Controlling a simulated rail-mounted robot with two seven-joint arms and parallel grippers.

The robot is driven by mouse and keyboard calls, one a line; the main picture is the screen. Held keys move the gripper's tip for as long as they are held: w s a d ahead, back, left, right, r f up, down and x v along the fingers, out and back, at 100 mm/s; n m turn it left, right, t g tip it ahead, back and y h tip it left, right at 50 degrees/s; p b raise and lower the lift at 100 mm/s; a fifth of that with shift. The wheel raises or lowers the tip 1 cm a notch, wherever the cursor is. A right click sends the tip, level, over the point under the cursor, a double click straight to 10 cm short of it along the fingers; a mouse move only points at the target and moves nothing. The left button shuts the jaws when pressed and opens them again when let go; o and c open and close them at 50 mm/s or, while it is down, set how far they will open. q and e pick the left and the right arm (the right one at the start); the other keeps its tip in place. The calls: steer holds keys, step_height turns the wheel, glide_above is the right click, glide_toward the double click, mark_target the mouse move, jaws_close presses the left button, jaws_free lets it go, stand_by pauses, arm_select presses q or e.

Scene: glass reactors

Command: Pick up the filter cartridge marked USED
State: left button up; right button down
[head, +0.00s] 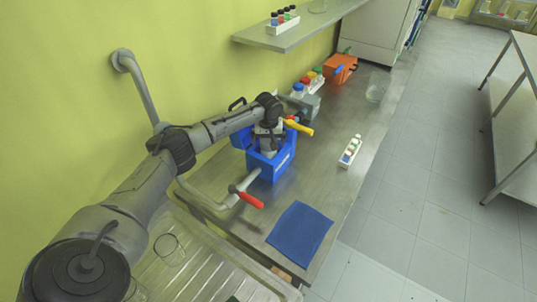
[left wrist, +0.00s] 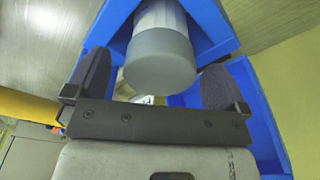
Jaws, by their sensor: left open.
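A cylinder with a pale body and grey end, likely a filter cartridge (left wrist: 160,62), stands in an open blue box in the left wrist view. No USED mark is readable on it. The blue box (head: 282,163) sits on the steel bench below my left arm in the head view. My left gripper (head: 268,140) is over the box there. In the left wrist view the left gripper (left wrist: 155,88) is open, with one finger on each side of the cylinder and gaps visible. My right gripper is not in view.
A yellow-handled part (head: 299,127) is close beside the left gripper. A red-handled tap (head: 250,200) stands in front of the box. A blue mat (head: 300,233), a white vial rack (head: 350,151) and an orange box (head: 341,68) are on the bench. A shelf (head: 290,33) hangs above.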

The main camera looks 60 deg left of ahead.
arm_select(q)
steer(key=shift+a+f, duration=0.15)
steer(key=shift+f, duration=0.85)
steer(key=shift+c, duration=0.2)
steer(key=c, duration=1.3)
